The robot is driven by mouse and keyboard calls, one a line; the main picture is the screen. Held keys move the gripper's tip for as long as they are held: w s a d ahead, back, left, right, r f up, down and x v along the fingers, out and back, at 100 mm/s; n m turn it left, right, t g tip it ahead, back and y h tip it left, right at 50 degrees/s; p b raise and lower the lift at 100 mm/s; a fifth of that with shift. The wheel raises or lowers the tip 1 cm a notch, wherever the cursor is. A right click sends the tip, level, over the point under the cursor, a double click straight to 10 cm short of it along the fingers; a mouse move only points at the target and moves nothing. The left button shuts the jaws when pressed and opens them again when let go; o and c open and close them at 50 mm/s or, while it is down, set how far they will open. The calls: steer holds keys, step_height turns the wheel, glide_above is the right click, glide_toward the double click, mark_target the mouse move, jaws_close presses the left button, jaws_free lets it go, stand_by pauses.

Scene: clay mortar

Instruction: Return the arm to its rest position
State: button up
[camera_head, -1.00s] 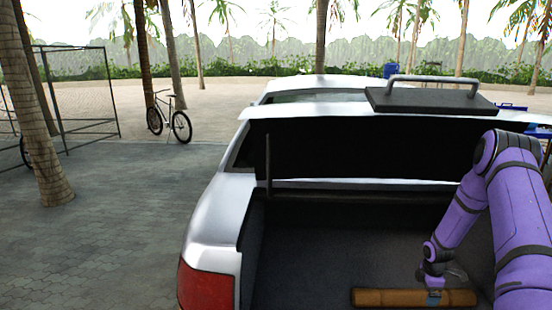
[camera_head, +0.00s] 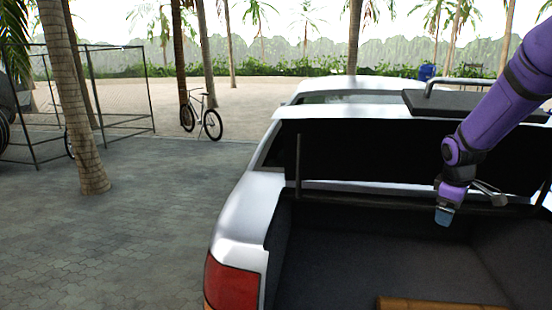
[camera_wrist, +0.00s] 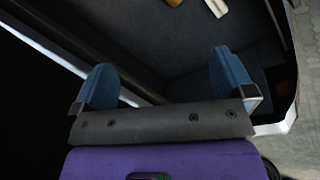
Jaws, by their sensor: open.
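My purple arm reaches in from the right in the head view. My gripper (camera_head: 445,214) hangs above the truck bed. In the wrist view my gripper (camera_wrist: 162,85) has its two blue fingers wide apart with nothing between them. A tan wooden piece (camera_head: 440,304) lies on the dark bed floor at the bottom edge of the head view, below and apart from the gripper. It is partly cut off by the frame. In the wrist view a tan piece (camera_wrist: 182,17) and a pale piece (camera_wrist: 216,6) show near the top edge.
The white pickup truck (camera_head: 240,215) surrounds the gripper with its bed walls. A black box lid with a grey handle (camera_head: 430,102) sits near the cab roof, close to the arm.

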steer(key=s+a+r+m+t, duration=0.2)
steer(key=s+a+r+m, duration=0.2)
steer(key=s+a+r, duration=0.9)
steer(key=s+a+r+m+y, duration=0.1)
steer(key=s+a+r, duration=0.1)
steer(key=s, duration=0.6)
steer(key=s+a+r+m+t+y, duration=0.1)
steer(key=s+a, duration=0.3)
steer(key=s, duration=0.4)
steer(key=shift+a+r+m, duration=0.25)
steer(key=shift+r+m, duration=0.3)
steer(key=shift+m, duration=0.25)
